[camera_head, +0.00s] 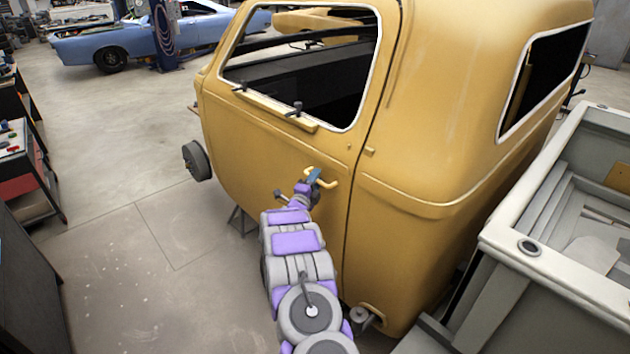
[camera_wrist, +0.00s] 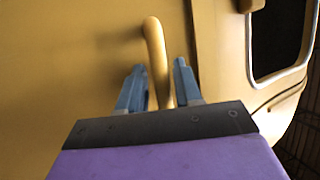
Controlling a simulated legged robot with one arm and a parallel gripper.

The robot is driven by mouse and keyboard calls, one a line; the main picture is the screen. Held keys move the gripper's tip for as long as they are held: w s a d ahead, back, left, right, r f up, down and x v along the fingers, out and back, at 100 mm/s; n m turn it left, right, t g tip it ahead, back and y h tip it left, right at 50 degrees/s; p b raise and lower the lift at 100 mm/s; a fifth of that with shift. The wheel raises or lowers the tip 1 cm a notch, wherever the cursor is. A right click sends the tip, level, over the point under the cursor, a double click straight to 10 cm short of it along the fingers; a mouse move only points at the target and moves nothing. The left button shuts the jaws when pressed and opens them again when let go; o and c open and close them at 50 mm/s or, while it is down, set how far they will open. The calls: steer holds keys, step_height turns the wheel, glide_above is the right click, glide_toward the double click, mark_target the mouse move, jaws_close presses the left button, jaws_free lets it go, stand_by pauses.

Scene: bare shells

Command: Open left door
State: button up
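The yellow left door (camera_head: 270,150) of the truck cab fills the middle of the head view and looks closed, with a dark seam along its right edge. Its yellow handle (camera_head: 324,180) sits near that seam, and it also shows upright in the wrist view (camera_wrist: 157,55). My gripper (camera_head: 313,177) is at the handle. In the wrist view its two blue fingers (camera_wrist: 158,85) stand apart on either side of the handle's lower part, with a visible gap on the left. Contact on the right side is hard to tell.
A grey truck bed (camera_head: 510,240) stands close at the right behind the cab. A dark workbench (camera_head: 25,160) is at the left edge. A blue car (camera_head: 130,38) is at the back left. The concrete floor (camera_head: 130,220) left of the door is clear.

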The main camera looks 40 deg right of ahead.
jaws_close()
steer(key=shift+a+f, duration=0.1)
steer(key=shift+a, duration=0.1)
